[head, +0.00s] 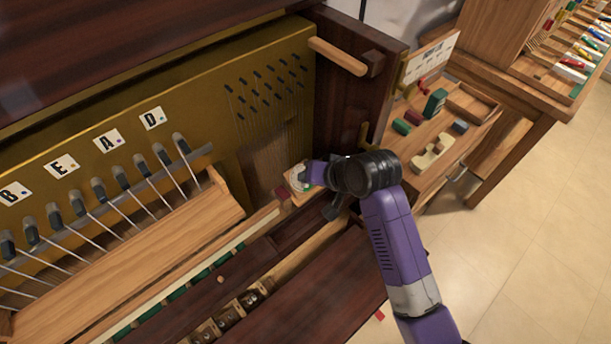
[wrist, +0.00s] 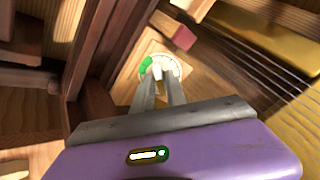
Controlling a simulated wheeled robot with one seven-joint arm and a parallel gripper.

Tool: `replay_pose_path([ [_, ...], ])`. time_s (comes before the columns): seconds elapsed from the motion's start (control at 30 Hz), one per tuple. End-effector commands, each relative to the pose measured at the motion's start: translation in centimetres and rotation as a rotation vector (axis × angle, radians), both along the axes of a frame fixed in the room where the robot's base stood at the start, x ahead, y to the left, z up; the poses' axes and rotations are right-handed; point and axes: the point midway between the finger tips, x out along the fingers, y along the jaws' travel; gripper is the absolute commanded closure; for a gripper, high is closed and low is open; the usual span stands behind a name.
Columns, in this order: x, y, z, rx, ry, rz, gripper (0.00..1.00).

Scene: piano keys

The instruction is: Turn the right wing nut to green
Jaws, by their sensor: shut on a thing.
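The right wing nut (wrist: 160,88) sits in the middle of a round pale dial (wrist: 172,66) on a wooden block. The dial has a green sector (wrist: 146,66) on its left side in the wrist view. My gripper (wrist: 160,82) is shut on the wing nut, with a finger on either side of it. The fingers hide most of the nut, so its pointing direction is unclear. In the head view my gripper (head: 304,178) reaches the dial from the right, at the piano's right end, and covers part of it.
A dark wooden side wall (head: 345,95) of the piano rises close behind my gripper. Levers (head: 180,145) and strings lie further left. A side table (head: 470,135) with small tools stands to the right.

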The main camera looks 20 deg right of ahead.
Motion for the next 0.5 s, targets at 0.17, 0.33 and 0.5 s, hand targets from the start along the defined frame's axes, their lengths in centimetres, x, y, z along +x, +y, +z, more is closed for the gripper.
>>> replay_pose_path([
  [0.17, -0.12, -0.09, -0.21, -0.026, -0.003, 0.030, 1.00],
  [0.33, -0.14, -0.10, -0.23, -0.026, -0.003, 0.030, 1.00],
  [0.5, -0.15, -0.08, -0.19, -0.094, -0.024, 0.116, 1.00],
])
